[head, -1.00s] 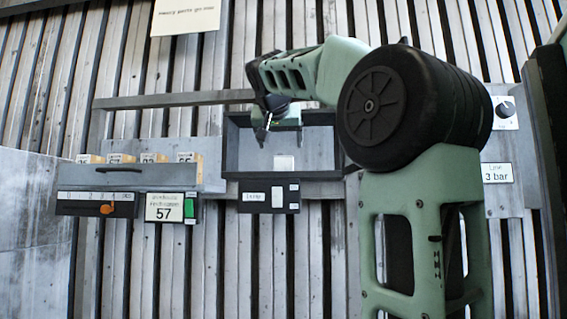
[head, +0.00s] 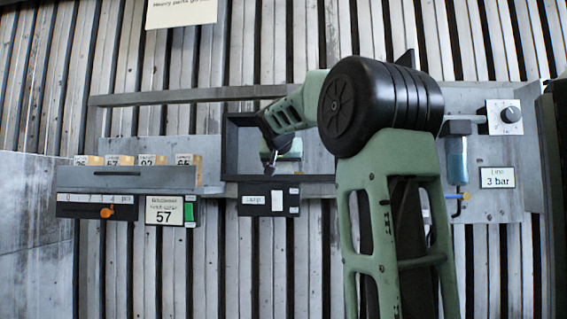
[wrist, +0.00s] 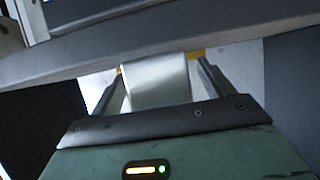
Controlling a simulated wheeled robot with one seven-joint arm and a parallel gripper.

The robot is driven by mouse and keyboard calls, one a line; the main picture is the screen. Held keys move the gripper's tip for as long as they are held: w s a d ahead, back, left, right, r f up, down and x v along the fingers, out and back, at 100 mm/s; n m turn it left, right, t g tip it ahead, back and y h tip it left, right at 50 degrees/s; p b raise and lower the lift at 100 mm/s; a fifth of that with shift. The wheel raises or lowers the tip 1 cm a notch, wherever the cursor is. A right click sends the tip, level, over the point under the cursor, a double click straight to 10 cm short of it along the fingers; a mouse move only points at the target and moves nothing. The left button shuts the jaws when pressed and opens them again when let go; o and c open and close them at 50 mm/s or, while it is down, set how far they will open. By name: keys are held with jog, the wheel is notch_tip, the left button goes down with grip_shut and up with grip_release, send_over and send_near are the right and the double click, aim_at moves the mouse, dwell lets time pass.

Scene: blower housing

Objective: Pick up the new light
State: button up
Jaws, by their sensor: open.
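A pale grey-white block (wrist: 158,85) shows between my gripper's two fingers in the wrist view; it may be the new light, but no label on it is readable. My gripper (wrist: 158,72) is open, with one finger on each side of the block; contact is not clear. In the head view my gripper (head: 269,168) hangs tilted down inside the dark open-fronted tray (head: 230,150), near its front edge. My gripper and arm hide much of the tray's inside there, so the block cannot be made out in the head view.
A grey rim (wrist: 160,45) crosses the wrist view just beyond the fingertips. Below the tray is a dark switch panel (head: 255,210). Left stands a grey bin (head: 130,180) with numbered tan blocks (head: 150,160). Right are a blue filter bowl (head: 456,158) and a dial (head: 511,115).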

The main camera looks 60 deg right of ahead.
jog(key=c, duration=1.1)
jog(key=shift+c, duration=0.4)
jog(key=shift+r, duration=0.2)
